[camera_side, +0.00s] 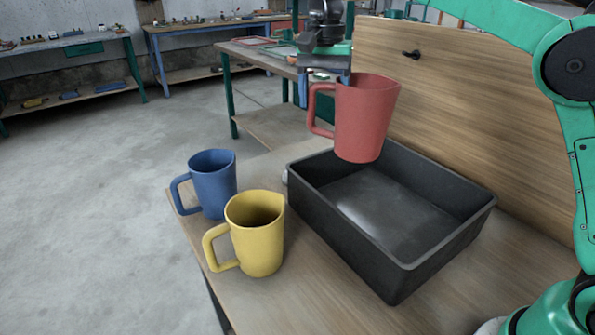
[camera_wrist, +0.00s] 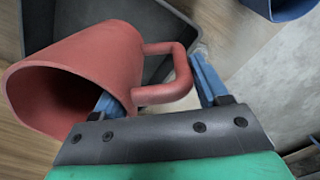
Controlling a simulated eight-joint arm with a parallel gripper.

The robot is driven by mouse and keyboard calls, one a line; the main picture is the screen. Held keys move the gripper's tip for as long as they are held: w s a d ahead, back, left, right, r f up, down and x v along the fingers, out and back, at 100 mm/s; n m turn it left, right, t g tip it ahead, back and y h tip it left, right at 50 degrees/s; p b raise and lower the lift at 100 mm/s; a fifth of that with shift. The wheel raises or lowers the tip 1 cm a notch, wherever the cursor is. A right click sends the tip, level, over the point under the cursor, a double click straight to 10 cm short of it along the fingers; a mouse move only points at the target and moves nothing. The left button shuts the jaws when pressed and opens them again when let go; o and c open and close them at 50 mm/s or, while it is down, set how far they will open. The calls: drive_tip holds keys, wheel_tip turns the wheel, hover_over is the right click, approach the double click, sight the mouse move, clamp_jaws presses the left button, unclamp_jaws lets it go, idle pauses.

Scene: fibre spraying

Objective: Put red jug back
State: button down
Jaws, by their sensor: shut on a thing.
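The red jug (camera_side: 368,120) hangs upright in the air above the back left part of the black tray (camera_side: 440,255). My gripper (camera_side: 325,88) is at its rim on the handle side, shut on it. In the wrist view the red jug (camera_wrist: 95,65) has its mouth towards the camera. One blue finger of my gripper (camera_wrist: 157,92) is at the jug's mouth and the other is outside the handle. The tray also shows behind the jug in the wrist view (camera_wrist: 160,25). The visible tray floor is empty.
A blue jug (camera_side: 213,185) and a yellow jug (camera_side: 257,240) stand on the wooden table (camera_side: 310,300) left of the tray. A wooden panel (camera_side: 450,110) rises behind the tray. Part of the blue jug (camera_wrist: 290,8) shows in the wrist view.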

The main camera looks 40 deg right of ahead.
drive_tip(key=s+a+r+n, duration=0.2)
drive_tip(key=s+a+n, duration=0.3)
drive_tip(key=s+a, duration=0.5)
drive_tip(key=s+a+r+n, duration=0.2)
drive_tip(key=s+a+n, duration=0.4)
drive_tip(key=a, duration=0.5)
drive_tip(key=shift+m, duration=0.5)
drive_tip(key=shift+s+a+f, duration=0.1)
drive_tip(key=shift+s+f, duration=0.15)
drive_tip(key=shift+f, duration=3.1)
drive_tip(key=shift+s+a+f, duration=0.1)
drive_tip(key=shift+s+f, duration=0.1)
drive_tip(key=shift+f, duration=3.2)
drive_tip(key=shift+s+f, duration=0.25)
drive_tip(key=shift+f, duration=3.1)
drive_tip(key=shift+f, duration=0.15)
unclamp_jaws()
